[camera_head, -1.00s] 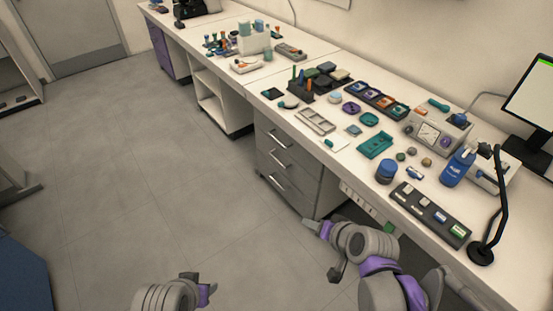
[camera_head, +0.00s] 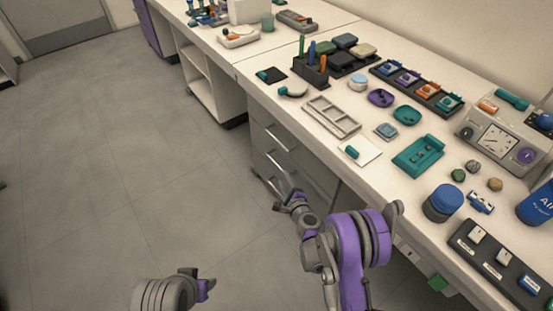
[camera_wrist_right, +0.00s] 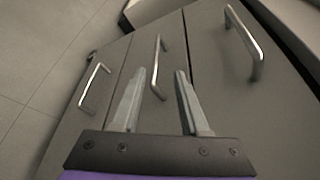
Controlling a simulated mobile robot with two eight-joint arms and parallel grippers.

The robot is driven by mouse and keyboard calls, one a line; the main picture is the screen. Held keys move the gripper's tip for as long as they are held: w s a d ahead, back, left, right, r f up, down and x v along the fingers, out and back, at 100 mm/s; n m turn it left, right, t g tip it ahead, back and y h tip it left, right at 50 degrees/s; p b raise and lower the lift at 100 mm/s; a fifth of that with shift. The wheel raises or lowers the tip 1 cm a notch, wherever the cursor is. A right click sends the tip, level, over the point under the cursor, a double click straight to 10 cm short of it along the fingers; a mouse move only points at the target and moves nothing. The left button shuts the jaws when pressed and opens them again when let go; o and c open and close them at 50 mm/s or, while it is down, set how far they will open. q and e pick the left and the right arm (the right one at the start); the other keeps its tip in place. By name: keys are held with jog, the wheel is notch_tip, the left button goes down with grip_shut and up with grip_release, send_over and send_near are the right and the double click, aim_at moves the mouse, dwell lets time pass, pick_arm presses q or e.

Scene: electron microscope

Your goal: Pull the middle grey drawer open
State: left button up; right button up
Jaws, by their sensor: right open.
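The grey drawer unit has three drawers with silver bar handles. The middle drawer (camera_wrist_right: 172,38) is closed in the right wrist view. Its handle (camera_wrist_right: 157,68) appears between the fingertips of my open, empty right gripper (camera_wrist_right: 163,74); contact cannot be told. In the head view my right gripper (camera_head: 284,198) is in front of the unit, near the middle handle (camera_head: 277,164), and covers part of the lower front. My left gripper (camera_head: 204,284) is low over the floor, away from the drawers; its jaw opening is unclear.
The top handle (camera_wrist_right: 243,42) and bottom handle (camera_wrist_right: 95,87) lie to either side of the middle one. The white counter (camera_head: 345,172) above carries trays, a blue-lidded jar (camera_head: 443,203) and other small items. The floor (camera_head: 130,170) left of the drawers is clear.

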aim_at(277, 165)
jog(key=shift+m, duration=0.3)
jog(key=x, duration=0.3)
jog(key=b+x, duration=0.1)
jog(key=x, duration=0.3)
jog(key=f+b+x, duration=0.1)
jog(key=x, duration=0.3)
jog(key=shift+w+d, duration=0.1)
jog(key=shift+w, duration=0.05)
grip_shut()
dwell(0.9)
